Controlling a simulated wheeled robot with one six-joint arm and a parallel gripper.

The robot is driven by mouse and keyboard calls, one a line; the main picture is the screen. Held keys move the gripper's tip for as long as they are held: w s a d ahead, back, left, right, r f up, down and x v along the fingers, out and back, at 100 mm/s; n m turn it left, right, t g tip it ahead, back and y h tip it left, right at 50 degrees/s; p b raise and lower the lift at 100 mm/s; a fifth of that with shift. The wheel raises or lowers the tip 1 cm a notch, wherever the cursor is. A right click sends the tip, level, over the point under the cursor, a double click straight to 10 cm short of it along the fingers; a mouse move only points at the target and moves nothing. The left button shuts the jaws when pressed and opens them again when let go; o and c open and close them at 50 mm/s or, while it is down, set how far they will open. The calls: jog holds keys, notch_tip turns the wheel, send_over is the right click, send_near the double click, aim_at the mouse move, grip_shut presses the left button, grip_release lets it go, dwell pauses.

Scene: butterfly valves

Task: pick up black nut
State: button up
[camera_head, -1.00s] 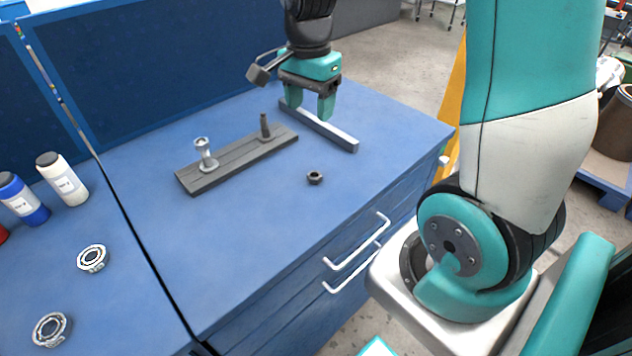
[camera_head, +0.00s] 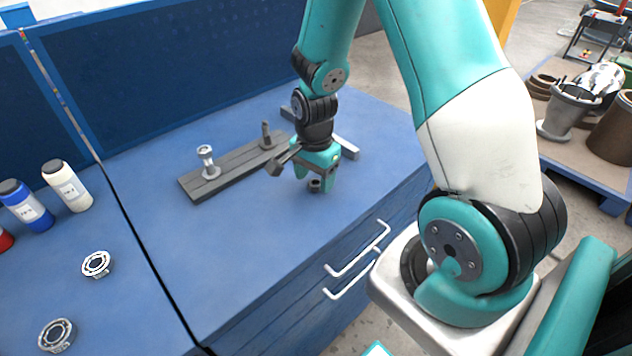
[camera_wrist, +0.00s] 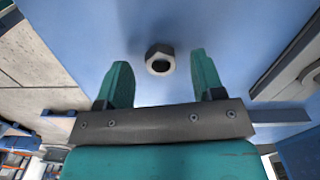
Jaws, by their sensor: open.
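The black nut (camera_head: 315,185) lies on the blue tabletop, in front of the dark plate. In the wrist view the nut (camera_wrist: 160,58) shows as a dark hexagon with a round hole, a little beyond and between the fingertips. My gripper (camera_head: 316,184) is open and low over the nut, its two teal fingers on either side of it. In the wrist view my gripper (camera_wrist: 160,75) holds nothing, and there is a gap between each finger and the nut. I cannot tell the exact height of the fingertips over the table.
A dark plate (camera_head: 225,177) carries a pale bolt-like part (camera_head: 207,160) and a dark upright post (camera_head: 267,136). A grey bar (camera_head: 347,147) lies behind my gripper. Bottles (camera_head: 68,186) and two metal rings (camera_head: 96,264) are at the left. The table's front area is clear.

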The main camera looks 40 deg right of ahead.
jog(key=shift+f, duration=0.7)
jog(key=c, duration=1)
jog(key=shift+r, duration=0.15)
notch_tip(320, 180, up, 20)
jog(key=shift+f, duration=0.1)
jog(key=o, duration=0.4)
jog(key=c, duration=0.4)
jog(key=shift+f, duration=0.1)
jog(key=shift+c, duration=0.2)
